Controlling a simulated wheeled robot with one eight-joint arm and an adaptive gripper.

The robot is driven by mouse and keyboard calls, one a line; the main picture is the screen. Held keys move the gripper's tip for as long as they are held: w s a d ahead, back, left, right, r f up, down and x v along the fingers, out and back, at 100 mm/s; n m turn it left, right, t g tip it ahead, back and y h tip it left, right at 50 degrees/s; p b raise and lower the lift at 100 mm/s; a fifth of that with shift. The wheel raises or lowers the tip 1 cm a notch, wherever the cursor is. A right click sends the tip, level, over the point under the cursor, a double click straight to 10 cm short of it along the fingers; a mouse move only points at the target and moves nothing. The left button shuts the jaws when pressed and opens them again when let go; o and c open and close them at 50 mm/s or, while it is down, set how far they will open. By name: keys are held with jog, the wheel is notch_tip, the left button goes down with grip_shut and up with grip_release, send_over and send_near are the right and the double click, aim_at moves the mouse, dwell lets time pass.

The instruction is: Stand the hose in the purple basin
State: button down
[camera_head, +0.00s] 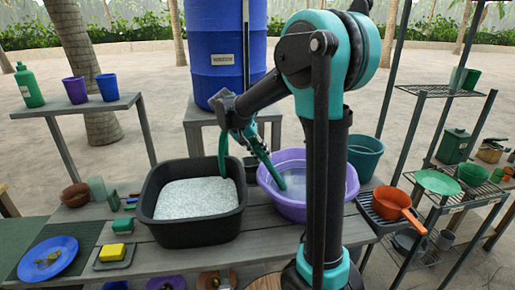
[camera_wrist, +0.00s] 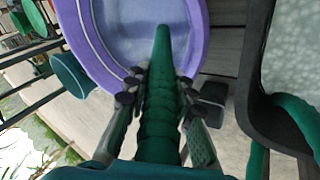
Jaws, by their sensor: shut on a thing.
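The green hose (camera_wrist: 160,105) lies between the fingers of my gripper (camera_wrist: 157,84), which is shut on it. In the head view my gripper (camera_head: 260,150) is between the black tub and the purple basin (camera_head: 348,184). The hose slants down to the right, and its free tip (camera_head: 281,184) is within the basin's rim as seen. The wrist view shows the tip (camera_wrist: 162,36) over the basin's (camera_wrist: 83,38) pale, water-like inside. I cannot tell whether the tip touches the bottom. Another stretch of green hose (camera_head: 223,150) hangs over the black tub.
The black tub (camera_head: 150,212) with pale granules stands left of the basin. A blue barrel (camera_head: 213,50) stands behind. A teal bucket (camera_head: 365,153) is behind the basin to the right. An orange pan (camera_head: 390,204) lies on the rack at right.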

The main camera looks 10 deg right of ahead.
aim_at(271, 166)
jog(key=shift+s+x, duration=0.2)
jog(key=shift+x, duration=1.55)
jog(key=shift+s+x, duration=0.15)
jog(key=shift+x, duration=1.6)
jog(key=shift+a+f, duration=0.1)
jog(key=c, duration=1.2)
grip_release()
jog(key=shift+o, duration=0.2)
jog(key=o, duration=0.7)
jog(key=shift+o, duration=0.2)
jog(key=shift+d+r+v, duration=0.1)
jog(key=shift+d+v, duration=0.05)
jog(key=shift+v, duration=1.65)
jog(key=shift+d+r+v, duration=0.1)
jog(key=shift+d+v, duration=0.05)
jog(key=shift+v, duration=1.65)
jog(key=shift+d+r+v, duration=0.1)
jog(key=shift+v, duration=1.75)
